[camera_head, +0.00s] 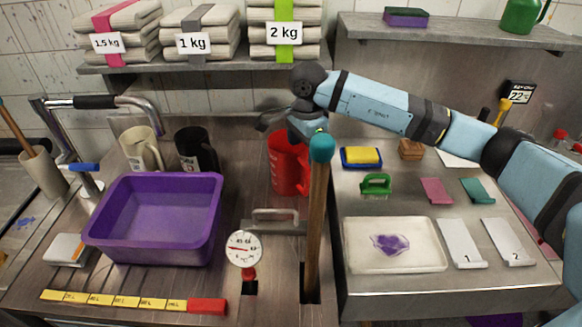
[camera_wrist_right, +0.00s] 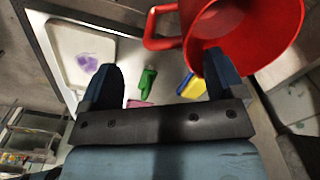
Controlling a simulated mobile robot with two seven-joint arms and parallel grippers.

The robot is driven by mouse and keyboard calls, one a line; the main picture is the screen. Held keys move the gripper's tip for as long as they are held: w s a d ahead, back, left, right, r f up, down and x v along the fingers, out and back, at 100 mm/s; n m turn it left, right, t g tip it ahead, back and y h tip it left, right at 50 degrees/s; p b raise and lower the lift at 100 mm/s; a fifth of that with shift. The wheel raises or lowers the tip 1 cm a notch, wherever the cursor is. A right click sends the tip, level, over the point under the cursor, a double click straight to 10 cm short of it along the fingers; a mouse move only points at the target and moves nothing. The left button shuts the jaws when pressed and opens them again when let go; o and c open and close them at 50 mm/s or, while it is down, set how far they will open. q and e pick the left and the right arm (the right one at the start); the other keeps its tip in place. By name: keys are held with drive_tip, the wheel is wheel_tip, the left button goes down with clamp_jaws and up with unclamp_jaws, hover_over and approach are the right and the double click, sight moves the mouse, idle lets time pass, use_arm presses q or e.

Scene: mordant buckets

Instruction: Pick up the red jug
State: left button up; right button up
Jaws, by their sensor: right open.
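The red jug (camera_head: 284,165) stands on the steel counter in the middle of the head view, right of the black mug. In the right wrist view the red jug (camera_wrist_right: 262,40) fills the upper right, with its handle (camera_wrist_right: 152,30) pointing left. My right gripper (camera_wrist_right: 163,80) is open and nothing is between its fingers. Its right finger overlaps the jug's lower edge in that view; I cannot tell if they touch. In the head view the gripper (camera_head: 292,124) is at the jug's top. A wooden stick hides the jug's right side. My left gripper is not in view.
A purple basin (camera_head: 150,255), a cream mug (camera_head: 141,148) and a black mug (camera_head: 190,152) stand left of the jug. A blue-tipped wooden stick (camera_head: 318,215) rises in front. A dial gauge (camera_head: 243,249) and a white tray (camera_head: 350,262) are nearer. A shelf (camera_head: 200,66) hangs behind.

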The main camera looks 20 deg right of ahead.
sight(304, 161)
drive_tip(key=shift+f, duration=0.9)
drive_tip(key=f, duration=0.3)
drive_tip(key=f+p, duration=0.1)
drive_tip(key=f, duration=0.1)
drive_tip(key=shift+w, duration=0.3)
drive_tip(key=shift+r, duration=0.1)
drive_tip(key=c, duration=1.4)
drive_tip(key=shift+c, duration=0.5)
drive_tip(key=shift+r, duration=0.15)
